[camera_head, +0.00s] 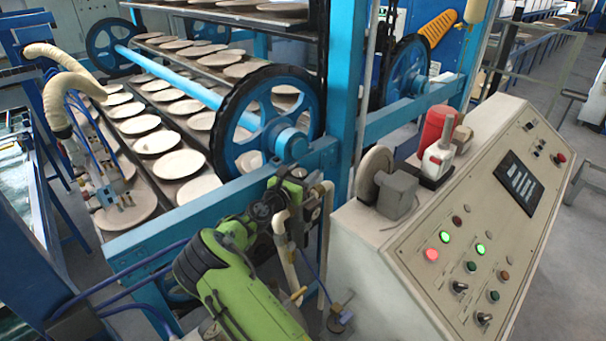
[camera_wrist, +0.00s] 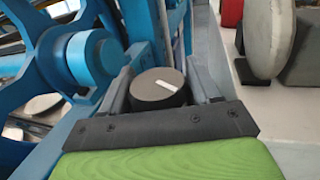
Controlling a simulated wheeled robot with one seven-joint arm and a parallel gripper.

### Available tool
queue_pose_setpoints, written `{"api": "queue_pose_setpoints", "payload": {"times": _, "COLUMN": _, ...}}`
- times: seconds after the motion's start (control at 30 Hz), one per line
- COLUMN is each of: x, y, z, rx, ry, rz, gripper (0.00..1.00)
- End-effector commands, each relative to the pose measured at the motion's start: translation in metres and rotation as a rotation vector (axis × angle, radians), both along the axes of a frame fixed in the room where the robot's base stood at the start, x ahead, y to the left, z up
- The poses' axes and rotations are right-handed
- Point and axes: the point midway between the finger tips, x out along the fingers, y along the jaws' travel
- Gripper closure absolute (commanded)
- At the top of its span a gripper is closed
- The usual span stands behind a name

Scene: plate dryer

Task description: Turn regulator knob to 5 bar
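A dark round regulator knob (camera_wrist: 160,88) with a white bar mark on its top face is near the middle of the wrist view. The mark slants up to the right. My gripper (camera_wrist: 159,76) has one finger on each side of the knob. The fingers stand apart, very close to the knob's sides; I cannot tell whether they press on it. In the head view my green arm reaches up to the blue frame post, where my gripper and wrist largely hide the regulator. No readable pressure gauge shows.
A blue wheel (camera_head: 265,118) and blue frame beam (camera_head: 180,222) are close to my arm. The beige control console (camera_head: 366,262), with buttons and lights, stands to the right. Racks of plates (camera_head: 160,142) lie behind. A cream pipe (camera_head: 284,245) runs down near my gripper.

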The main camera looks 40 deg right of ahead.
Motion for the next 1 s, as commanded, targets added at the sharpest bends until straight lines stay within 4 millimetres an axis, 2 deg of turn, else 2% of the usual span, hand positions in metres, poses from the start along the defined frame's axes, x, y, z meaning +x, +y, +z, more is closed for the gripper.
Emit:
{"api": "queue_pose_setpoints", "payload": {"times": 0.03, "x": 0.0, "y": 0.0, "z": 0.0, "rx": 0.0, "ry": 0.0, "rz": 0.0, "gripper": 0.54}}
{"api": "queue_pose_setpoints", "payload": {"times": 0.13, "x": 0.0, "y": 0.0001, "z": 0.0, "rx": 0.0, "ry": 0.0, "rz": 0.0, "gripper": 0.69}}
{"api": "queue_pose_setpoints", "payload": {"times": 0.47, "x": 0.0002, "y": 0.0004, "z": 0.0017, "rx": -0.001, "ry": 0.003, "rz": 0.062, "gripper": 0.69}}
{"api": "queue_pose_setpoints", "payload": {"times": 1.0, "x": 0.0049, "y": 0.0039, "z": 0.0014, "rx": 0.003, "ry": 0.004, "rz": 0.407, "gripper": 0.69}}
